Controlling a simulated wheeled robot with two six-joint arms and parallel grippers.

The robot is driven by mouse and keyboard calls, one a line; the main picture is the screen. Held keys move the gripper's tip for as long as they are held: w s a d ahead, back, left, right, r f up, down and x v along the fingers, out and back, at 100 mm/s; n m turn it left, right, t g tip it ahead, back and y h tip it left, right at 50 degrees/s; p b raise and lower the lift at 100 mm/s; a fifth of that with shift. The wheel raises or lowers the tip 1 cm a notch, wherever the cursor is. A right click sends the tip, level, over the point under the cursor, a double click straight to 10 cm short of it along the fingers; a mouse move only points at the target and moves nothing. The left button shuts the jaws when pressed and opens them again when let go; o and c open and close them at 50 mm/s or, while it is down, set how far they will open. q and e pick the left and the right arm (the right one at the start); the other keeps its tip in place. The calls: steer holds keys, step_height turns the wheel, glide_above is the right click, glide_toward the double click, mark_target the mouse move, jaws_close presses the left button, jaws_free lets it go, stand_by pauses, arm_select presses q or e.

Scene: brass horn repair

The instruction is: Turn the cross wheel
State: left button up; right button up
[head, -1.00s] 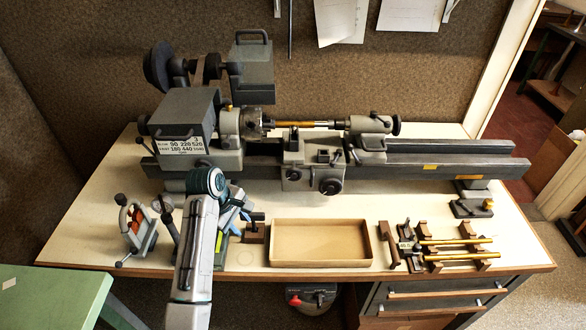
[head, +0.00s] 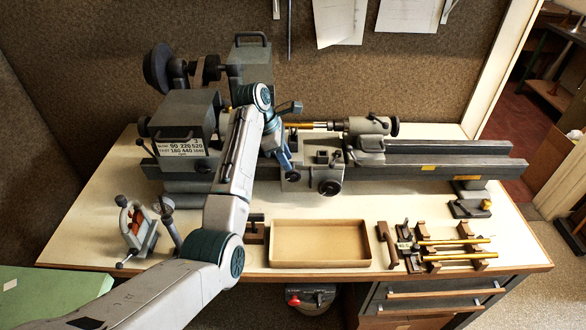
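The lathe carriage (head: 311,168) sits at mid-bed with dark handwheels on its front. The larger round handwheel (head: 331,187) is at its lower right, and a smaller dark knob (head: 294,176) is at its left. I cannot tell for sure which is the cross wheel. My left gripper (head: 285,158), with blue fingers, is over the left side of the carriage, just above and behind the smaller knob, apart from the larger handwheel. The gap between its fingers is not clear. My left arm hides the chuck and part of the headstock. My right gripper is out of view.
A tan open tray (head: 320,264) lies at the bench front, with a rack of brass rods (head: 450,250) to its right. The tailstock (head: 368,131) stands right of the carriage. A small clamp fixture (head: 137,228) is at left. The bench between tray and bed is clear.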

mark_target(293, 171)
arm_select(q)
steer(key=p+x, duration=0.1)
steer(key=x, duration=0.3)
steer(key=shift+d, duration=0.1)
steer(key=shift+p+x, duration=0.3)
steer(key=shift+x, duration=0.55)
steer(key=shift+w, duration=0.1)
steer(key=c, duration=0.5)
steer(key=shift+f, duration=0.2)
jaws_close()
